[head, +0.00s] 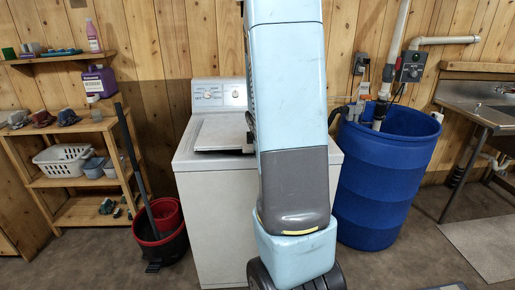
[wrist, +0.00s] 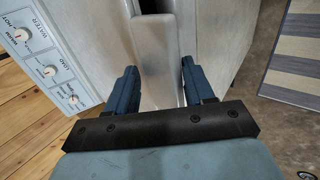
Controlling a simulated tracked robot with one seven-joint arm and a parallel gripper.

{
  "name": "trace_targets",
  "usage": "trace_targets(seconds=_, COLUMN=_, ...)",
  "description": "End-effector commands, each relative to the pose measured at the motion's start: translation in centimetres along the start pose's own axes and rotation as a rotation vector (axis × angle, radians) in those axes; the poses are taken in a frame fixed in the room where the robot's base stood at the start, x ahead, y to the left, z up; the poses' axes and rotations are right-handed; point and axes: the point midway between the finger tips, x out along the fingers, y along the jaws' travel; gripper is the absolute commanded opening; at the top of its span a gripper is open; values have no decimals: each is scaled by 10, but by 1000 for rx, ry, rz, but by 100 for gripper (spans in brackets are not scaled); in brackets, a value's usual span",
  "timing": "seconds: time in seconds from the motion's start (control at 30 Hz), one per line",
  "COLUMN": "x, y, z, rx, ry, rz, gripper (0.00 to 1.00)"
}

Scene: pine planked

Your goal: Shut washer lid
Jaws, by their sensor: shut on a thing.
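The white top-loading washer (head: 215,215) stands against the plank wall, its control panel (head: 219,95) at the back. Its lid (head: 220,132) looks partly raised, with a dark gap under its front edge; my arm covers its right part. In the wrist view, the lid (wrist: 157,45) is a pale slab seen edge-on between the two dark blue fingers of my gripper (wrist: 159,78), which is shut on it. The washer's control panel also shows at the left of the wrist view (wrist: 42,50). My gripper is hidden behind my arm in the head view.
A blue barrel (head: 385,180) with pipes stands close to the washer's right. A red bucket (head: 160,225) is at its left, near a wooden shelf (head: 80,180) with a white basket (head: 63,160). A metal sink (head: 485,100) is at far right.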

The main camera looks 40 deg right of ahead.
Motion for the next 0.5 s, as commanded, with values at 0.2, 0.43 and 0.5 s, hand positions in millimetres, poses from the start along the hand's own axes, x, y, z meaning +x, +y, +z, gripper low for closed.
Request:
trace_targets(seconds=0.2, x=-3, y=4, z=-1, rx=0, ry=3, rz=8, gripper=40)
trace_targets(seconds=0.43, x=-24, y=3, z=-2, rx=0, ry=4, rz=8, gripper=40)
trace_targets(seconds=0.5, x=-33, y=3, z=-2, rx=-1, ry=4, rz=7, gripper=40)
